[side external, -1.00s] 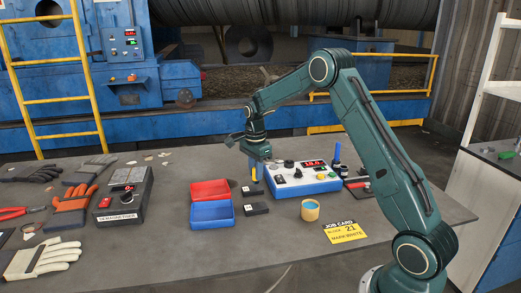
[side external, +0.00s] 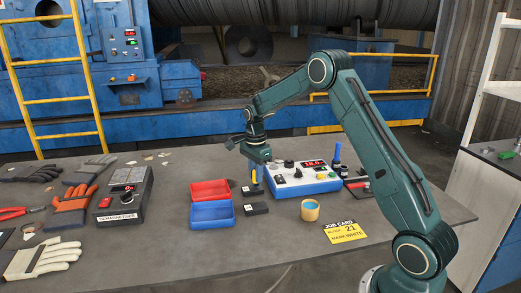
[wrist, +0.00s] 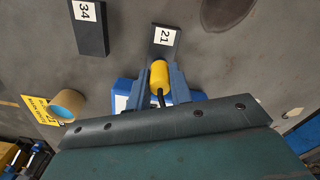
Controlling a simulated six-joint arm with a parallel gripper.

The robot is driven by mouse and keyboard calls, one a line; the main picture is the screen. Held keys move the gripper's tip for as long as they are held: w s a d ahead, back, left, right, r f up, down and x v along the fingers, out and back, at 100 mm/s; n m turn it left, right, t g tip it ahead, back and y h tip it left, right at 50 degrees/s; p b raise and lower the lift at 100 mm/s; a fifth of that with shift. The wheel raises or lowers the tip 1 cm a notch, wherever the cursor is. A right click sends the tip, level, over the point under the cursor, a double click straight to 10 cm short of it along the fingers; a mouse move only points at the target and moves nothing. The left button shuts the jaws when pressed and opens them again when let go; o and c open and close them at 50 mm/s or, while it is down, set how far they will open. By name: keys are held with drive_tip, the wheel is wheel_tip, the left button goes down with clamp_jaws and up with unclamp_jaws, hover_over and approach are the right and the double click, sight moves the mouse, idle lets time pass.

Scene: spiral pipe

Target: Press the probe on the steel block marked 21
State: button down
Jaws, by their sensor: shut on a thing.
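My gripper (wrist: 160,82) is shut on a yellow probe (wrist: 159,77) with a black cable, held between blue fingers. The steel block marked 21 (wrist: 164,42) is dark with a white label; it lies just beyond the probe end in the wrist view. In the side view, my gripper (side external: 256,172) points down with the yellow probe (side external: 253,177) at the rear dark block (side external: 251,190). I cannot tell whether the probe touches it. A second block marked 34 (wrist: 90,30) lies to the left in the wrist view and in front in the side view (side external: 255,208).
A blue-white meter box (side external: 301,179) with a red display stands right of my gripper. Red (side external: 210,190) and blue (side external: 212,214) trays lie left. Bare table lies in front.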

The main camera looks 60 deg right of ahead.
drive_tip(key=shift+f, duration=0.65)
idle(1.9)
drive_tip(key=shift+r, duration=0.2)
drive_tip(key=shift+r, duration=3.4)
drive_tip(key=s+a+r+n, duration=0.2)
drive_tip(key=a+n, duration=1.6)
drive_tip(key=a, duration=0.2)
drive_tip(key=shift+a+r, duration=0.15)
drive_tip(key=shift+a, duration=0.15)
